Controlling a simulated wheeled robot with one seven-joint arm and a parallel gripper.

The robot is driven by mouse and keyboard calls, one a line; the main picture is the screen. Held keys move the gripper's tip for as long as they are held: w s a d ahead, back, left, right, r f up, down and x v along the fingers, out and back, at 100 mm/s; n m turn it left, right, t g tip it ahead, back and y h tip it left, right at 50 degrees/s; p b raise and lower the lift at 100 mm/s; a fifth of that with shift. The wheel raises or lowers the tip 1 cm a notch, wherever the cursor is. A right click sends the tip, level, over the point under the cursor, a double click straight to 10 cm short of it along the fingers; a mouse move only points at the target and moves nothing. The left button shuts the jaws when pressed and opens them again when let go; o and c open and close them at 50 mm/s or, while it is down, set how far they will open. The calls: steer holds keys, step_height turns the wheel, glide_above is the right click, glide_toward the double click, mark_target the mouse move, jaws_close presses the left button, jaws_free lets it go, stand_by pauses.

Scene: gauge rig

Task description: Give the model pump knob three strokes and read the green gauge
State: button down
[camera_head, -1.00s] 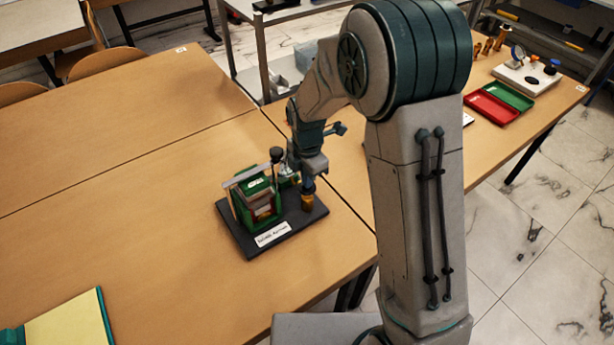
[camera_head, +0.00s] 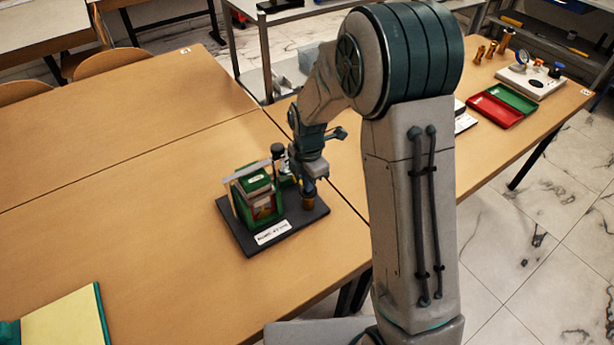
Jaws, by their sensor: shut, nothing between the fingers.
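The model pump appears to be the small green and grey unit (camera_head: 258,200) on a black base plate (camera_head: 272,238) with a white label (camera_head: 271,232). A black round knob (camera_head: 277,150) stands at its upper right. A brass-coloured cylinder (camera_head: 308,200) stands at the right of the plate. My gripper (camera_head: 309,187) points down over this cylinder, right of the green unit; it is shut and holds nothing. Whether its fingertips touch the cylinder is too small to tell. A small round gauge (camera_head: 519,55) is on a white board far right; its colour and reading cannot be made out.
A red tray (camera_head: 494,112) and a green tray (camera_head: 512,98) lie on the right table, near several brass pieces (camera_head: 491,50). A yellow and green folder (camera_head: 65,320) lies at the front left. The left table top is otherwise mostly clear.

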step_height(320, 180, up, 14)
steer(key=p, duration=0.1)
steer(key=shift+p, duration=0.3)
stand_by(0.7)
steer(key=s+d+r+m+t, duration=0.1)
steer(key=s+d+m, duration=0.4)
steer(key=s+m, duration=0.5)
steer(key=s+d+r+m+t, duration=0.2)
steer(key=s+d+r+m, duration=0.2)
steer(key=s+m, duration=0.6)
steer(key=d+m, duration=0.2)
steer(key=m, duration=0.2)
steer(key=shift+s+d+r, duration=0.15)
steer(key=shift+s, duration=0.1)
